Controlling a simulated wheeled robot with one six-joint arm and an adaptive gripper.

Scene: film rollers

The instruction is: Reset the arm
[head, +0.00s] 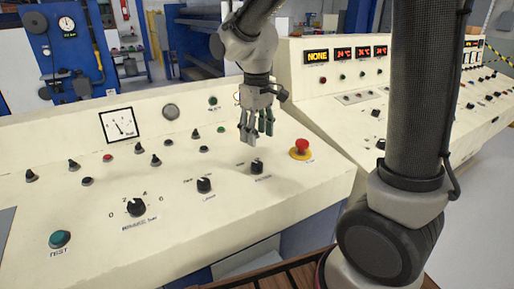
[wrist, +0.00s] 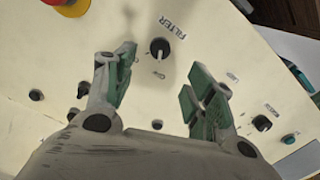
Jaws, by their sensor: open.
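My gripper (head: 256,130) hangs fingers down above the cream control panel (head: 80,205) in the head view. In the wrist view my gripper (wrist: 158,85) has its green-padded fingers apart with nothing between them. A black knob (wrist: 159,48) labelled FILTER lies beyond the fingertips in the wrist view. The same knob (head: 257,168) shows below the gripper in the head view. The gripper appears apart from the panel.
A red emergency button (head: 302,147) on a yellow base stands right of the gripper. Several knobs, including a numbered dial (head: 137,207), and a green TEST button (head: 60,239) sit on the panel. A second console (head: 345,120) with red displays stands at right.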

